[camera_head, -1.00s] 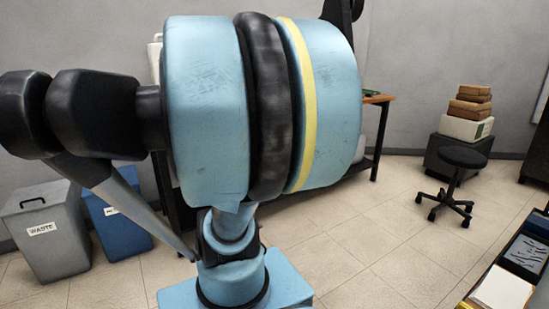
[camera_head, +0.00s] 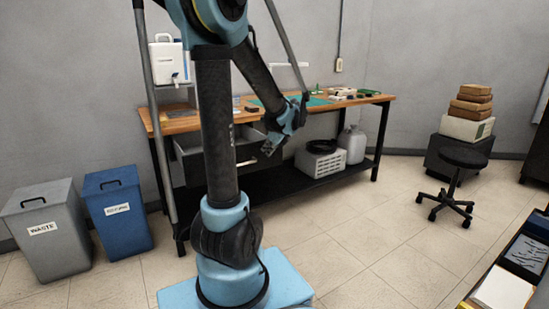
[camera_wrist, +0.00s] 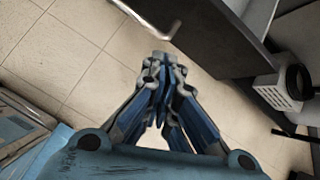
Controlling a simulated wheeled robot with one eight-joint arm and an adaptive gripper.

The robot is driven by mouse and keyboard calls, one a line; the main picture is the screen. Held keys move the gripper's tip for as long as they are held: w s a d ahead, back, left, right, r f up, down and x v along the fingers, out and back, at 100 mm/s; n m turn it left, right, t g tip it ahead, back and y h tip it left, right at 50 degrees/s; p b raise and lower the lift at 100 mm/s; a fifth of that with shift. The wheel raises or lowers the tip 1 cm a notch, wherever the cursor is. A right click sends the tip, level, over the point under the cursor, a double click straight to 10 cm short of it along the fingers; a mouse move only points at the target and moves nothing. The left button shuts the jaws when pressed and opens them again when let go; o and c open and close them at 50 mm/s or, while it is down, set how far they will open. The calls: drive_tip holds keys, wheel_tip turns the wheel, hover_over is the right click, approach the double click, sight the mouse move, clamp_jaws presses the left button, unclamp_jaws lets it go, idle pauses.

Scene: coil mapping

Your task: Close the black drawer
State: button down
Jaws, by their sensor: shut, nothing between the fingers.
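The black drawer (camera_head: 240,158) hangs under the workbench's wooden top and is pulled out, its inside partly showing. My arm hides part of it in the head view. In the wrist view its dark front (camera_wrist: 215,40) is at the top, with a bright metal handle (camera_wrist: 150,22) at the top left. My gripper (camera_head: 267,149) is just in front of the drawer, near its right side. In the wrist view my gripper (camera_wrist: 160,62) has its blue and grey fingers together, with nothing between them. I cannot tell whether the fingertips touch the drawer.
The workbench (camera_head: 180,122) carries a green mat and small items. A white crate-like unit (camera_head: 320,162) and a pale jug (camera_head: 353,144) stand on its lower shelf. Grey (camera_head: 45,235) and blue (camera_head: 120,215) bins are at left. A black stool (camera_head: 455,170) is at right. The floor between is clear.

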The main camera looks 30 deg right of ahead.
drive_tip(key=s+d+f+m+t, duration=0.1)
drive_tip(key=d+m, duration=0.4)
drive_tip(key=d, duration=0.5)
approach(272, 159)
wheel_tip(272, 159, down, 3)
drive_tip(key=w+a, duration=0.1)
drive_tip(key=w, duration=0.1)
drive_tip(key=shift+w+f+h, duration=0.1)
drive_tip(key=shift+w+h, duration=0.3)
drive_tip(key=shift+w, duration=0.1)
